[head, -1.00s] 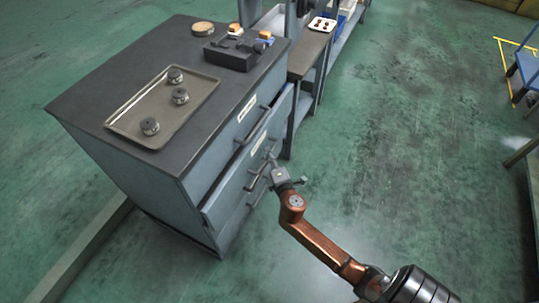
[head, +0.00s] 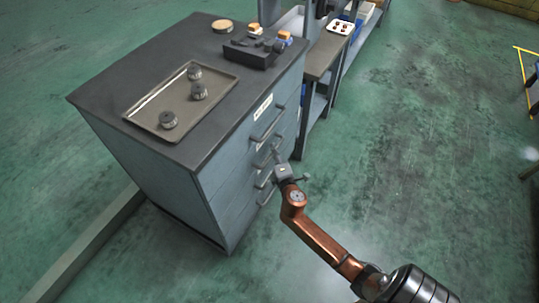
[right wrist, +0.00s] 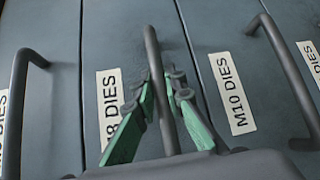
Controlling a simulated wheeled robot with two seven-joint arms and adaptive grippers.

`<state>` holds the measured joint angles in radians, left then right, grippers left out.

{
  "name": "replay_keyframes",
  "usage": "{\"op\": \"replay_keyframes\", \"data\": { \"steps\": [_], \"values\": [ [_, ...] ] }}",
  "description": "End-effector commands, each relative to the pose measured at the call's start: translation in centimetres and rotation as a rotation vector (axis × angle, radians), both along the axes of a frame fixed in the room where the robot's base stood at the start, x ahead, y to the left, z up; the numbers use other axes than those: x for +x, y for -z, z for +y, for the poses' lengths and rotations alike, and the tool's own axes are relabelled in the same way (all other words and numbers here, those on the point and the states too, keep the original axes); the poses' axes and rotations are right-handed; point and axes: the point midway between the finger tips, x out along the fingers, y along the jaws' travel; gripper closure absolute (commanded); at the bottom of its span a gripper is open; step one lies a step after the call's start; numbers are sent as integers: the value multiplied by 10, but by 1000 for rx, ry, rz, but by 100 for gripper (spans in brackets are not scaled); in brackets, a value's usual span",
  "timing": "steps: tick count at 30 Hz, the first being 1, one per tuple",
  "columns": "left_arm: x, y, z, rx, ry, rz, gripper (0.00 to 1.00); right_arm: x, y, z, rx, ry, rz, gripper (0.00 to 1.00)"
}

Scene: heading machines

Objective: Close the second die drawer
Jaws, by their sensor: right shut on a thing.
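The grey-blue die cabinet (head: 160,165) stands left of centre in the head view, with a stack of drawers on its right-hand face. My right gripper (head: 275,160) is at a handle below the top one. In the right wrist view its green-padded fingers (right wrist: 163,100) are shut around the dark bar handle (right wrist: 152,50) of the drawer (right wrist: 125,40) whose label (right wrist: 108,105) reads "8 DIES", partly hidden. That drawer front looks about flush with its neighbours. The M10 DIES drawer (right wrist: 215,40) is beside it in that view. My left gripper is not in view.
A tray (head: 150,125) with three dark round dies lies on the cabinet top, with a black block (head: 250,52) and a round tan piece (head: 222,26) behind. A narrow bench (head: 325,55) adjoins the back. Green floor (head: 430,150) is clear to the right.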

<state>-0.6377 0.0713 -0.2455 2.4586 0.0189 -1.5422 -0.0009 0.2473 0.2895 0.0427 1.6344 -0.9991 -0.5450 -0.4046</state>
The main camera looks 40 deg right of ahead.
Motion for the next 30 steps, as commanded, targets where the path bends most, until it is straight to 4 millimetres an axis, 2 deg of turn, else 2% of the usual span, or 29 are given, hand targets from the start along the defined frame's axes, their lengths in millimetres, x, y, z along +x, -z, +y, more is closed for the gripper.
{"op": "replay_keyframes", "data": {
  "steps": [9,10,17,26,30],
  "values": [
    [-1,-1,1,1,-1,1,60,0,0,-3,3,1,-3,100],
    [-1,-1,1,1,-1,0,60,1,-1,-3,2,1,-4,88],
    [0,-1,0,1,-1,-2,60,-1,0,-5,1,5,-3,72],
    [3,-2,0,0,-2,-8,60,-2,0,-5,1,6,0,72],
    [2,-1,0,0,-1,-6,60,-12,-1,1,1,5,0,72]
  ]
}}
